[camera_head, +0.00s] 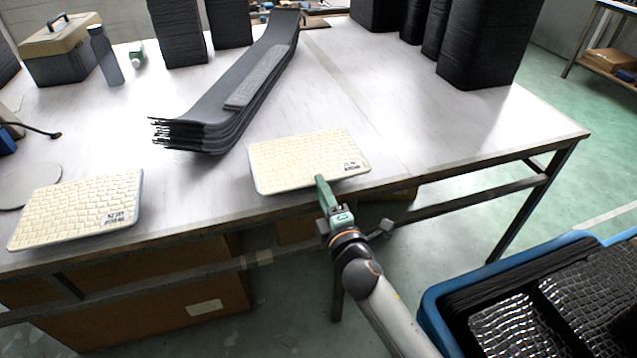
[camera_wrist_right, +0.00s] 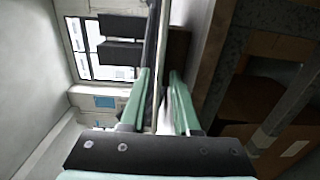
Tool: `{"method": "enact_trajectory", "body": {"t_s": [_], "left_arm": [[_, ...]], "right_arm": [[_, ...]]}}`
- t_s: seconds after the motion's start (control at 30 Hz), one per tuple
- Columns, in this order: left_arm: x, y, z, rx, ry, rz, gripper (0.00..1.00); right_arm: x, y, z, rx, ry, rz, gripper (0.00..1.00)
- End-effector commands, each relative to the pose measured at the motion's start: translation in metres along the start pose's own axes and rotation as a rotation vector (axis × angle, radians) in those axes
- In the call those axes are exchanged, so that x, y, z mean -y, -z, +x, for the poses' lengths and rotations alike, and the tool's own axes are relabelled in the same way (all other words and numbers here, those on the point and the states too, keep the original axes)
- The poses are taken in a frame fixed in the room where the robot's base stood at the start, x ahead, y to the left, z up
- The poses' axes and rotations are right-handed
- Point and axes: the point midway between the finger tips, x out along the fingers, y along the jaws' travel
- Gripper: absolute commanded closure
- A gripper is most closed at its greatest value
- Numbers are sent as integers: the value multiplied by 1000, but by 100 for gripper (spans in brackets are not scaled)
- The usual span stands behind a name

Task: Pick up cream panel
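One cream panel (camera_head: 300,158) with a brick-like surface and dark print at its right corner lies flat at the front edge of the table, mid-picture. A second cream panel (camera_head: 82,208) lies at the table's left front. My right gripper (camera_head: 321,184), with green fingers, is at the front edge of the middle panel. In the right wrist view, its fingers (camera_wrist_right: 160,84) stand apart, one on each side of a thin panel edge (camera_wrist_right: 157,45), with a gap visible. The far finger is partly hidden in the head view. My left gripper is not in view.
The white table (camera_head: 430,120) has a stack of curved grey parts (camera_head: 215,115) behind the panels. Black stacks (camera_head: 485,45) stand at the back. A blue crate (camera_head: 435,310) with dark contents is at lower right. The table's right part is clear.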

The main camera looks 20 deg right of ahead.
Motion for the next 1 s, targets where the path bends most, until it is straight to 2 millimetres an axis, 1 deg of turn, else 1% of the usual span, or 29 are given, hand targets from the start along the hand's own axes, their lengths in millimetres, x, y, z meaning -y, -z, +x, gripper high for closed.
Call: {"method": "enact_trajectory", "body": {"t_s": [0.03, 0.1, 0.2, 0.57, 1.0], "left_arm": [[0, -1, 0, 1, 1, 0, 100], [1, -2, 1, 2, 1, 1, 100], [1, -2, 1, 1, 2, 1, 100], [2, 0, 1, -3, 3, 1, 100], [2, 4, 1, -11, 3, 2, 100]], "right_arm": [[0, 0, 6, 0, -1, 1, 70], [0, 0, 11, 0, -1, 1, 70], [0, 0, 16, 0, 0, 2, 70], [0, 0, 18, 0, 0, 2, 71], [0, 0, 18, 0, 0, 2, 95]]}}
